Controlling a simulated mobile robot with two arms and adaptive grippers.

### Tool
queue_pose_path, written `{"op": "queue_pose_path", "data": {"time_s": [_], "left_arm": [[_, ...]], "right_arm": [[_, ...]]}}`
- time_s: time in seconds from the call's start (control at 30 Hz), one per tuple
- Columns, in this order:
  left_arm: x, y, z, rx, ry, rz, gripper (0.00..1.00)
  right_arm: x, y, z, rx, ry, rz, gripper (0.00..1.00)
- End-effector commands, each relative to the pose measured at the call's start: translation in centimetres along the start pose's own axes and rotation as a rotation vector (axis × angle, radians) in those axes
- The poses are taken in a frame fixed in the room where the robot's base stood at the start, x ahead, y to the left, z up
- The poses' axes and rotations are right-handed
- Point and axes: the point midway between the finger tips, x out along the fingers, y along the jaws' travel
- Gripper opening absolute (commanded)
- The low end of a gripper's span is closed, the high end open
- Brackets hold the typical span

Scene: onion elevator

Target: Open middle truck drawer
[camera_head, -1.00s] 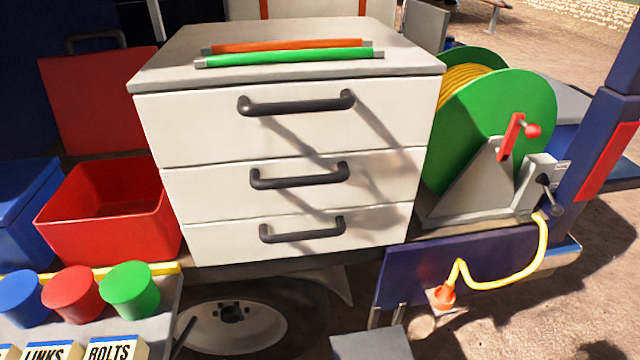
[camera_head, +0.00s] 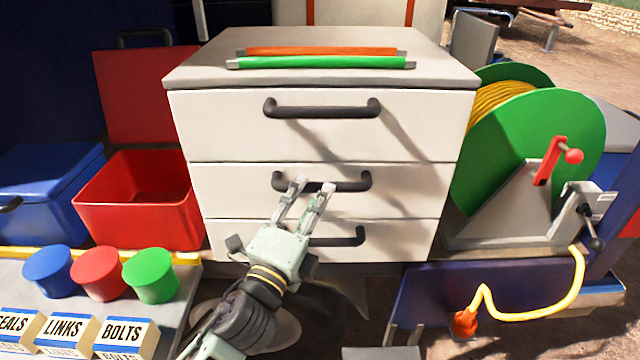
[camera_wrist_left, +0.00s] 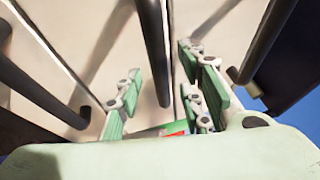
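The middle truck drawer (camera_head: 415,185) is a white front in a grey-topped cabinet and looks flush with the drawers above and below. Its dark bar handle (camera_head: 352,187) is partly hidden by my left gripper (camera_head: 312,187). The fingertips reach this handle from below and in front. In the left wrist view the handle bar (camera_wrist_left: 154,45) runs between the two separated fingers of the gripper (camera_wrist_left: 162,95). The gripper is open; I cannot tell whether either finger touches the bar. My right gripper is not in view.
The upper drawer handle (camera_head: 322,110) is just above, and the lower handle (camera_head: 345,237) is partly behind my gripper. A red bin (camera_head: 135,215) stands left and a green cable reel (camera_head: 560,120) right. Green (camera_head: 320,63) and orange (camera_head: 320,51) rods lie on top.

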Motion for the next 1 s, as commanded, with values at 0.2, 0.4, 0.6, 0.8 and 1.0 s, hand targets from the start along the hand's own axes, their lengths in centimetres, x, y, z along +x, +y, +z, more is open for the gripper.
{"op": "queue_pose_path", "data": {"time_s": [0.2,0.4,0.6,0.8,1.0], "left_arm": [[3.1,-0.1,0.0,-0.001,0.0,0.001,0.36],[3.9,0.1,0.0,-0.002,0.0,0.002,0.36],[3.8,0.1,0.0,-0.002,0.0,0.002,0.35],[3.8,0.1,0.0,-0.002,0.0,0.002,0.17],[3.8,0.1,0.0,-0.002,0.0,0.003,0.0]], "right_arm": [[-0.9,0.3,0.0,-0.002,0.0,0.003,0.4],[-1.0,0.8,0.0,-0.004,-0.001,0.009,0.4],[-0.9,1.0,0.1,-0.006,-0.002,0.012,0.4],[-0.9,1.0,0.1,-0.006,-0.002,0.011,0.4],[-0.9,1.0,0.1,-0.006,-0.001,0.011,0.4]]}}
